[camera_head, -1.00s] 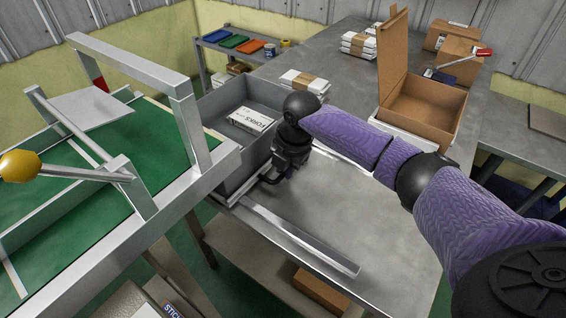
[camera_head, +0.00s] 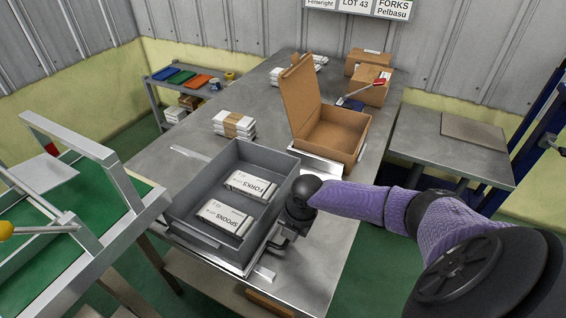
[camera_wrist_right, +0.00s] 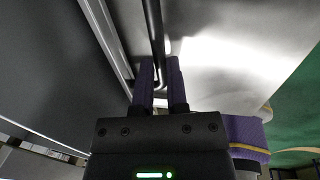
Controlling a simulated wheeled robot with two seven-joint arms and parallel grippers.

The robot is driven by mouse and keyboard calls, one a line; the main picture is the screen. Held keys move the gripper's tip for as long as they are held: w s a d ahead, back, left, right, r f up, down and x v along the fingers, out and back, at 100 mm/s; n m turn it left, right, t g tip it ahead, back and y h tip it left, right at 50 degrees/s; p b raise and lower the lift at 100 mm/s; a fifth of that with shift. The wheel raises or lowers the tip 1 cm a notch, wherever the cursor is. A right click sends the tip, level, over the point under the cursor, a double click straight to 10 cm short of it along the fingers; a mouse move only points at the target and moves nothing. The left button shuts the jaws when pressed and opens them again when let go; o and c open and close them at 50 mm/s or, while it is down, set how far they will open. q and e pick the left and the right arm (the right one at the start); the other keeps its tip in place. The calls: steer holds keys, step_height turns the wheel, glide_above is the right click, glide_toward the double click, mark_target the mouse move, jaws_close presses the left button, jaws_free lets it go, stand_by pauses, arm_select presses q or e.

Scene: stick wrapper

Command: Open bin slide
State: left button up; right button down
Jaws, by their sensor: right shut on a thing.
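The grey bin (camera_head: 192,236) sits on metal slide rails on the steel table, beside the green-topped machine. A white FORKS pack (camera_head: 251,185) and a white SPOONS pack (camera_head: 224,217) lie inside it. My right gripper (camera_head: 276,243) is at the bin's right side wall, low down. In the right wrist view the gripper (camera_wrist_right: 160,88) is shut on a dark bar handle (camera_wrist_right: 154,28), with the bin's grey side (camera_wrist_right: 45,70) to the left. A rail end (camera_head: 190,153) shows beyond the bin's far left side. My left gripper is out of view.
An open cardboard box (camera_head: 335,135) stands behind the bin on the table (camera_head: 270,110). Wrapped white packs (camera_head: 234,124) lie at the back left. A red-handled tool (camera_head: 380,80) is by closed boxes. The machine's metal frame (camera_head: 120,180) stands close left.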

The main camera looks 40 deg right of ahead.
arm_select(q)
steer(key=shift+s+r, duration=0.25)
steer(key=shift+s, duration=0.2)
arm_select(e)
steer(key=shift+s+d, duration=0.3)
steer(key=shift+s, duration=0.35)
steer(key=c, duration=0.6)
jaws_free()
steer(key=shift+c, duration=0.2)
arm_select(q)
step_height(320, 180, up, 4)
steer(key=p, duration=0.4)
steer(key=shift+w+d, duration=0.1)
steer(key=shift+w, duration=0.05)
arm_select(e)
step_height(320, 180, up, 10)
steer(key=s, duration=0.1)
steer(key=shift+s+d, duration=0.3)
steer(key=shift+d, duration=0.05)
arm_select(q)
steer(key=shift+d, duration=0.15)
arm_select(e)
steer(key=shift+f, duration=0.15)
